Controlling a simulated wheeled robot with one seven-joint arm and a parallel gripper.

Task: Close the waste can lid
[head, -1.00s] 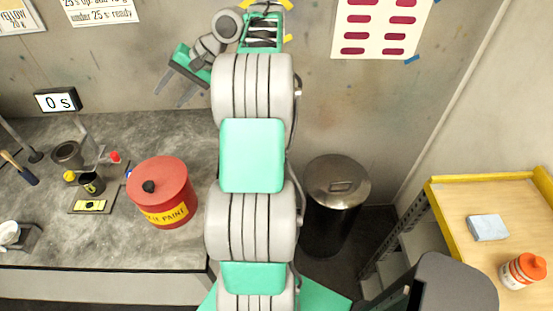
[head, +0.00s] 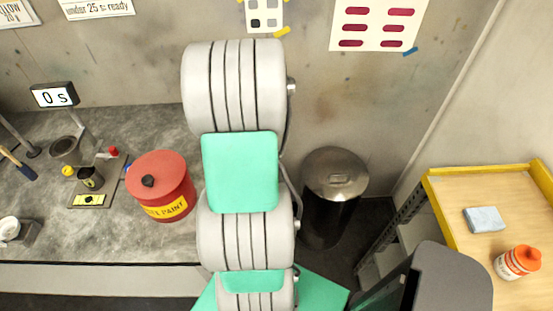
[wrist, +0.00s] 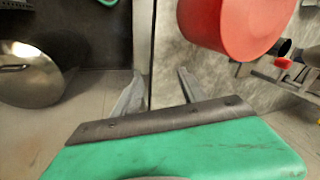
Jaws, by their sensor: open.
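A red can (head: 172,205) with a yellow label ending in "PAINT" stands on the grey bench, left of my arm. Its red lid (head: 170,168) has a dark knob and looks seated on top. A steel bin (head: 328,222) stands on the floor right of my arm. Its domed lid (head: 335,170) lies over its top. I cannot tell by the label which is the waste can. In the wrist view my gripper (wrist: 158,88) is open and empty, between the bin (wrist: 30,78) and the red can (wrist: 235,22), touching neither. The head view does not show my gripper.
Small cups, a scale and a display (head: 53,95) reading "0 s" are on the left of the bench (head: 110,228). A yellow-edged table (head: 500,195) at right holds a blue block (head: 485,219) and an orange-capped jar (head: 517,262).

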